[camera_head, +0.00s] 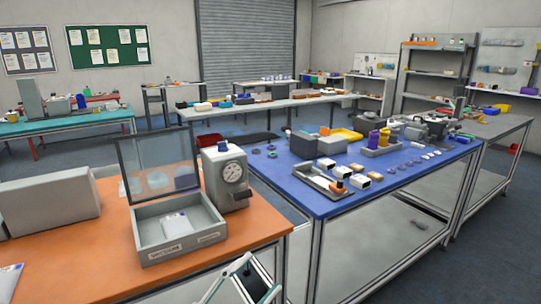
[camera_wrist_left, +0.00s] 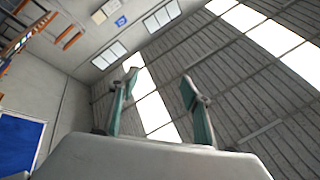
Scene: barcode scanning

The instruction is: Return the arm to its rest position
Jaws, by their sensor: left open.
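My left gripper (camera_head: 256,279) is at the bottom of the head view, in front of the orange table (camera_head: 110,268). In the left wrist view the gripper (camera_wrist_left: 159,84) shows its two green-grey fingers spread apart with nothing between them. That view faces up at the ceiling and bright light panels. The fingers touch nothing that I can see. My right gripper is in neither view.
On the orange table stand a grey open-top box (camera_head: 212,240) with a white packet (camera_head: 175,225) inside, a gauge device (camera_head: 228,175) and a grey case (camera_head: 45,203). To the right is a blue table (camera_head: 300,200) with trays and small parts. Dark floor separates the tables.

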